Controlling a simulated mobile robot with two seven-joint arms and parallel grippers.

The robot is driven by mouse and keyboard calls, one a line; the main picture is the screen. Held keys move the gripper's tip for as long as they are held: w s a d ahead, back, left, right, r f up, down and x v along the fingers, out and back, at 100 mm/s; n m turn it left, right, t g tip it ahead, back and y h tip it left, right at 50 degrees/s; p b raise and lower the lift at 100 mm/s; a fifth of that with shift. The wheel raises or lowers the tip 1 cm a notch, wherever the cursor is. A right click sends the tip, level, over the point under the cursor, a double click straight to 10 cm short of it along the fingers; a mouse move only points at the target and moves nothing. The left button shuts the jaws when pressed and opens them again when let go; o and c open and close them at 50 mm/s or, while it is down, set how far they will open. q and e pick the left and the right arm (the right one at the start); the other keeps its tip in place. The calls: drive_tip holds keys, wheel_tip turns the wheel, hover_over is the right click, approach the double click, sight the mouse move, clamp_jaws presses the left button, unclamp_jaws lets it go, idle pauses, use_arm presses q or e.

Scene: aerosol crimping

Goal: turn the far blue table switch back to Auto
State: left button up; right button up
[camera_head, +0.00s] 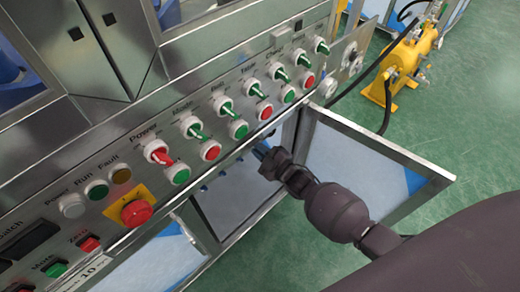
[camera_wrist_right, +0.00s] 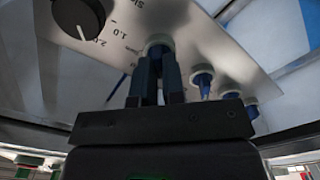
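A row of blue switches with pale collars sits on a grey metal plate (camera_wrist_right: 190,30) in the right wrist view. The blue switch (camera_wrist_right: 158,46) at the end of the row, nearest the black dial, is between the fingertips of my right gripper (camera_wrist_right: 158,72). The fingers are close together and look shut on its lever, which they mostly hide. In the head view my right gripper (camera_head: 264,155) reaches under the control panel, its tips partly hidden. Which way the switch points cannot be read. My left gripper is out of view.
Above my gripper, the panel (camera_head: 150,125) carries green and red switches and buttons. An open cabinet door (camera_head: 375,150) stands close to my right arm.

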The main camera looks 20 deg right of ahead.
drive_tip(key=o, duration=0.5)
drive_tip(key=shift+c, duration=0.2)
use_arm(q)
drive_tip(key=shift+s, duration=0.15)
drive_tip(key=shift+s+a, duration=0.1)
use_arm(e)
drive_tip(key=shift+s, duration=0.15)
use_arm(q)
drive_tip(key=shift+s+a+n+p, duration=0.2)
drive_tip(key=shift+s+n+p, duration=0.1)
drive_tip(key=shift+p, duration=0.7)
use_arm(e)
drive_tip(key=v, duration=1)
drive_tip(key=shift+s, duration=0.25)
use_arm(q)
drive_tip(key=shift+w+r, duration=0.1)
use_arm(e)
drive_tip(key=shift+d, duration=0.15)
